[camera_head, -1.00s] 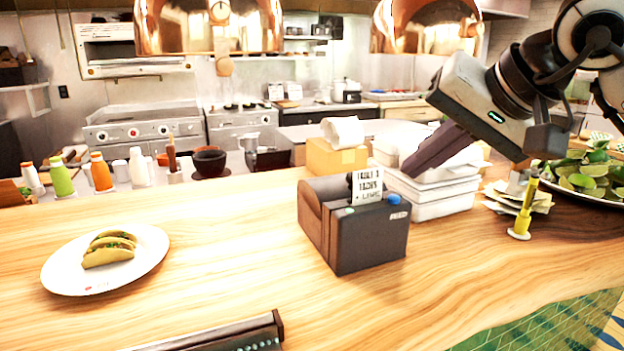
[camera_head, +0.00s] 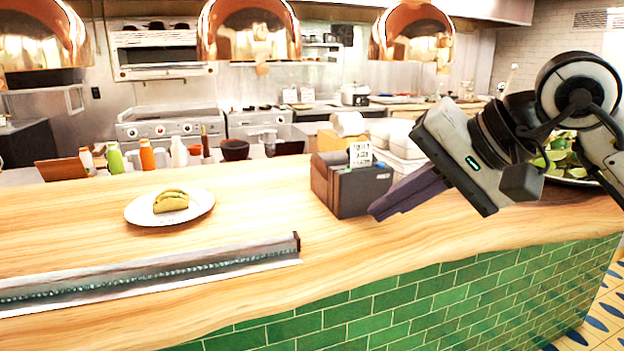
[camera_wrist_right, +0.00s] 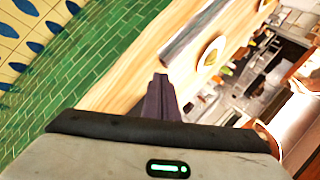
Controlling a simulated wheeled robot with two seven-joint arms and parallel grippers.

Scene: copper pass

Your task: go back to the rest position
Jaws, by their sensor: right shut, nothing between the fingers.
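My right gripper (camera_head: 378,213) is shut and empty, its dark fingers pointing down and left in front of the counter's edge, right of the ticket printer in the head view. In the right wrist view its closed fingers (camera_wrist_right: 161,88) show against the counter and the green tiles. My left gripper is not in view.
The wooden counter (camera_head: 240,218) has a green tiled front (camera_head: 400,310). On it are a dark ticket printer (camera_head: 345,190) with a paper slip, a taco plate (camera_head: 140,213), a long metal rail (camera_head: 150,277) and a plate of limes. Copper lamps (camera_head: 250,32) hang above.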

